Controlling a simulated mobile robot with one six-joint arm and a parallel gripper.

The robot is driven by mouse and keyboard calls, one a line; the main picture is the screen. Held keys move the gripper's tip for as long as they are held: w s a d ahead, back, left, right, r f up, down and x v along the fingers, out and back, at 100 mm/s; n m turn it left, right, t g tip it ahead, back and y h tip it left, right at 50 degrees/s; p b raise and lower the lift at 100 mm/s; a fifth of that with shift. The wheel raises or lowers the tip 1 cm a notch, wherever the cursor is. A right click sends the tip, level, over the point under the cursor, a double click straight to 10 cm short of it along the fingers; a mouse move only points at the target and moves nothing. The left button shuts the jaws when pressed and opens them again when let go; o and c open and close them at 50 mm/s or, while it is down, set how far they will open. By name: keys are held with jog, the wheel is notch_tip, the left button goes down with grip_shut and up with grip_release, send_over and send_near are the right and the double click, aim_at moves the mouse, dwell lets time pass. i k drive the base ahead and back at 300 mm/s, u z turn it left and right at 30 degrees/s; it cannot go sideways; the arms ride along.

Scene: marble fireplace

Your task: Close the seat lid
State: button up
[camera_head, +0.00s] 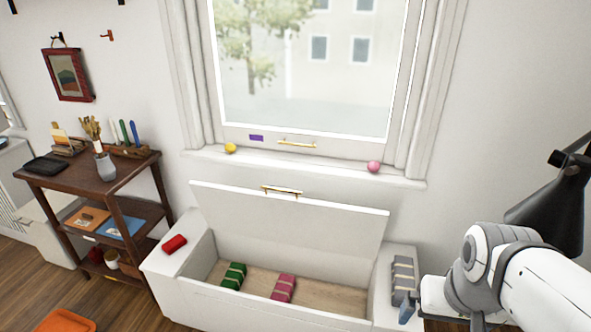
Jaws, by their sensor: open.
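The white window seat (205,298) stands under the window. Its lid (290,222) is raised and leans back toward the wall, with a brass handle (281,190) on its upper edge. Inside the open seat, a green striped bundle (233,276) and a pink striped bundle (283,288) lie on the wooden bottom. My gripper (408,308) is at the right end of the seat, apart from the lid, near a grey striped bundle (403,275). It is open and only partly seen; I see nothing held in it.
A red item (174,244) lies on the seat's left end. A wooden shelf unit (88,178) stands at the left. A yellow ball (230,148) and a pink ball (374,167) rest on the window sill. A black lamp (552,205) is behind my arm. An orange object (65,321) is on the floor.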

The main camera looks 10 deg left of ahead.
aim_at(358, 231)
jog(key=u, duration=0.85)
jog(key=i, duration=1)
jog(key=z, duration=0.55)
